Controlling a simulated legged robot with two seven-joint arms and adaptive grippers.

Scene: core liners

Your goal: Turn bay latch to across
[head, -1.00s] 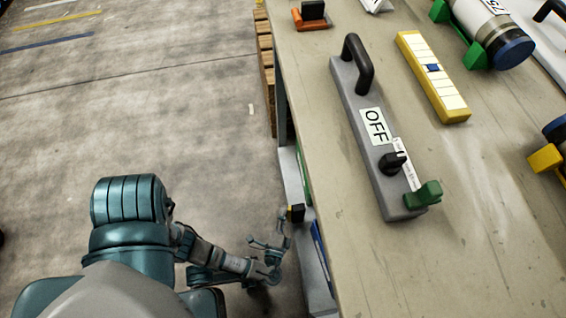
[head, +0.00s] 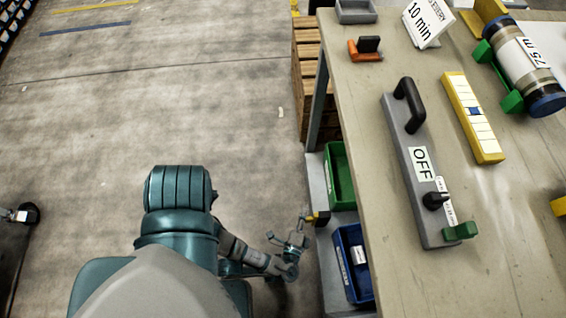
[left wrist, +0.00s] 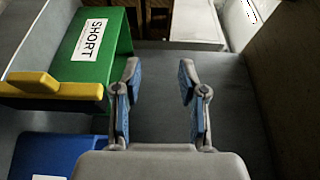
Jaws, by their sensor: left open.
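The bay latch appears to be the small yellow and black piece (head: 319,217) on the shelf front under the worktop, between a green bin and a blue bin. In the left wrist view a yellow bar with a raised grip (left wrist: 50,88) lies at the left, by the green bin. My left gripper (head: 303,230) is just left of the latch in the head view. In the left wrist view its fingers (left wrist: 160,80) are apart with nothing between them, and the yellow bar is to their left, apart from them. My right gripper is not in view.
The green bin (head: 338,172) bears a "SHORT" label in the wrist view. The blue bin (head: 352,262) is nearer. The worktop edge (head: 352,150) overhangs the shelf. A grey "OFF" fixture (head: 405,175) lies on top. Wooden pallets (head: 308,75) stand behind; open floor is left.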

